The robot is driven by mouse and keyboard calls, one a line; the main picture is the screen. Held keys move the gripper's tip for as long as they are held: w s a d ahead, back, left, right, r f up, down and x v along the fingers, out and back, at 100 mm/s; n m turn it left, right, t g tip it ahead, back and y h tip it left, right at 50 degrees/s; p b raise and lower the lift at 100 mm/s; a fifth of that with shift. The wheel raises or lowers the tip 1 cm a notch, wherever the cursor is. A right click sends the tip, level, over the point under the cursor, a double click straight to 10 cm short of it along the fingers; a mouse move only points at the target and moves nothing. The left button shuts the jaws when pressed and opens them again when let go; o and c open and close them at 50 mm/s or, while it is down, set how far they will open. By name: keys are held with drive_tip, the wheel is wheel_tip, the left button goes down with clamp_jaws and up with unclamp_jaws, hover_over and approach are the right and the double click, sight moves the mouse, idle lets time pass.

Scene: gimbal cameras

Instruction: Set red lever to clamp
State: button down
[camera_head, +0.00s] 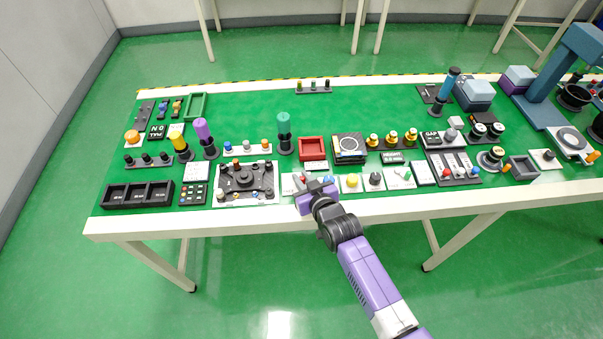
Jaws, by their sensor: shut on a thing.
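A small red lever (301,179) shows at my gripper, on a pale plate (289,186) near the front edge of the bench. My gripper (315,186), purple and dark, comes in from the front and is shut right at this plate. It covers much of the plate and most of the lever. The lever's exact angle and any clamp marking are too small or hidden to read. A small blue knob (328,180) shows just right of the fingers.
A yellow button (352,181) and a dark knob (375,178) stand close on the right. A black fixture (245,178) on a white plate lies left. A red tray (312,149) sits behind, with a teal-topped post (284,132) beside it. Free green surface lies farther back.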

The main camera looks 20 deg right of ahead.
drive_tip(key=shift+d+p, duration=0.35)
drive_tip(key=c, duration=1.4)
unclamp_jaws()
drive_tip(key=shift+o, duration=0.2)
drive_tip(key=shift+a, duration=0.1)
drive_tip(key=shift+s+r, duration=0.15)
drive_tip(key=shift+s, duration=0.3)
drive_tip(key=shift+b+v, duration=0.35)
drive_tip(key=shift+v, duration=3.05)
